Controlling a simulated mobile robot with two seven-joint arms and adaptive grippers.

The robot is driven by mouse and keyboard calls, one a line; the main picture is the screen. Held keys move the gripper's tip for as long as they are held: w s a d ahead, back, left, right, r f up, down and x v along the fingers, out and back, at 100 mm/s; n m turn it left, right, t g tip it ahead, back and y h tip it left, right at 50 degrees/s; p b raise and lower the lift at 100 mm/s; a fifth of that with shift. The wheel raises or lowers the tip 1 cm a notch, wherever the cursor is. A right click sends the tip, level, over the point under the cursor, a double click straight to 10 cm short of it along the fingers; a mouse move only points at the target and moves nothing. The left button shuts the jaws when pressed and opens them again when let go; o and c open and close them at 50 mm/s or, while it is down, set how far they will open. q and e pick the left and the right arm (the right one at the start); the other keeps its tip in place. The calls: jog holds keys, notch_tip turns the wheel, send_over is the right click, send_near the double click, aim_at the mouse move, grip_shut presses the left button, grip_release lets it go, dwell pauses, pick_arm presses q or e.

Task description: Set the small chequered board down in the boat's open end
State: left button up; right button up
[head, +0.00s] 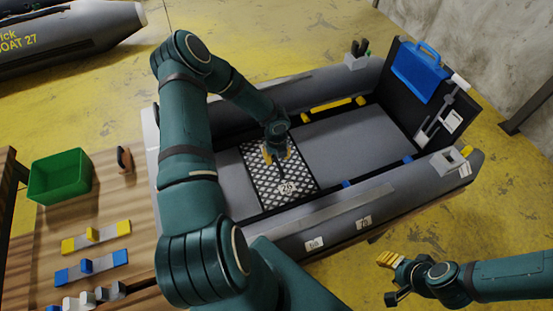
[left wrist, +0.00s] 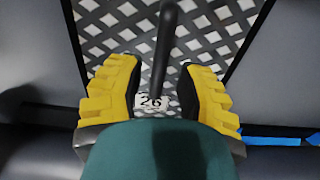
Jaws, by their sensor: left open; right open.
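The small chequered board (head: 267,184) is black and white with a "26" label. It lies inside the grey boat (head: 335,205), across the floor toward the boat's left end, and looks flat. My left gripper (head: 275,154) is over the board's far half with its yellow fingers apart. In the left wrist view, the open left gripper (left wrist: 158,65) has the board (left wrist: 210,35) below it, and a dark upright bar (left wrist: 166,35) stands between the fingers. I cannot tell whether the fingers touch it. My right gripper (head: 390,265) is open and empty outside the boat, at the lower right.
A wooden table (head: 120,215) at the left holds a green bin (head: 60,177) and yellow and blue blocks. A blue case (head: 420,70) is at the boat's dark right end. A grey floor panel (head: 345,140) lies right of the board. Another boat (head: 70,35) is at the upper left.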

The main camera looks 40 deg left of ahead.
aim_at(276, 160)
pick_arm(q)
notch_tip(276, 160, up, 10)
jog(key=p, duration=0.1)
jog(key=shift+p, duration=0.35)
jog(key=shift+f, duration=0.1)
